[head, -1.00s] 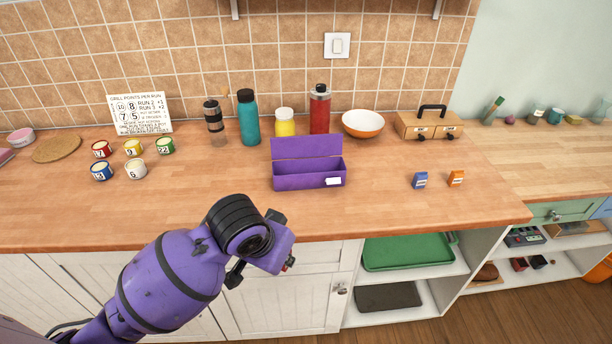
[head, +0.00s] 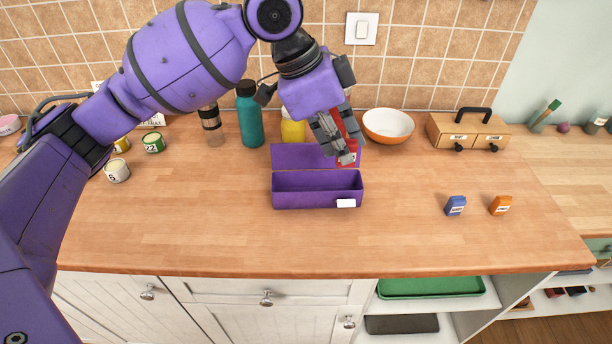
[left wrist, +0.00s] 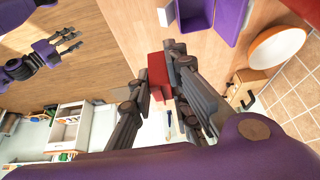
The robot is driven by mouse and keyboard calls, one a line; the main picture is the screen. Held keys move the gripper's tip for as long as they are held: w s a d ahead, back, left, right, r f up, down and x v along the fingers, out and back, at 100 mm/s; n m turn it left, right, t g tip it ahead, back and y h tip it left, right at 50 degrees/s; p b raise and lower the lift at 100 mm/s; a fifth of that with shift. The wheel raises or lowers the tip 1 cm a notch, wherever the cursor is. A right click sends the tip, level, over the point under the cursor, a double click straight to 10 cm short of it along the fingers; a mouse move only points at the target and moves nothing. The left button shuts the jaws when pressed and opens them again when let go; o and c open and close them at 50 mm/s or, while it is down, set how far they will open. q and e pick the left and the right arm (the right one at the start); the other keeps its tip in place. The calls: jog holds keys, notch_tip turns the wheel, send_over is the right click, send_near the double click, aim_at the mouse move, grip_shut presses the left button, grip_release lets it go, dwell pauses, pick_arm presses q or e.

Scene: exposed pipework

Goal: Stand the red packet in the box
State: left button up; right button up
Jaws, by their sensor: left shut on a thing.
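My left gripper (head: 343,153) is above the back edge of the purple box (head: 317,200) and is shut on the red packet (head: 351,161). The fingers partly hide the packet in the head view. In the left wrist view the red packet (left wrist: 157,75) shows as a plain red block between the fingers. The purple box is open, with a raised back panel and a white label at its front right; its visible inside looks empty. My right gripper (left wrist: 68,42) shows at the upper left of the left wrist view, apart from everything, with its fingers spread.
Behind are a teal bottle (head: 249,118), a yellow jar (head: 293,130), a bowl (head: 388,125) and a wooden drawer case (head: 467,132). The counter in front is clear.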

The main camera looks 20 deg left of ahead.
pick_arm(q)
jog(key=w+a+f, duration=0.1)
jog(key=a+f, duration=0.2)
jog(key=w+a+f, duration=0.2)
jog(key=a, duration=0.2)
jog(key=w+a+f, duration=0.2)
jog(key=a+f, duration=0.1)
jog(key=shift+a+f, duration=0.2)
jog(key=shift+f, duration=0.15)
jog(key=shift+a+f, duration=0.2)
jog(key=shift+f, duration=1.5)
jog(key=shift+f, duration=0.2)
jog(key=shift+f, duration=0.35)
jog(key=o, duration=0.5)
jog(key=shift+o, duration=0.2)
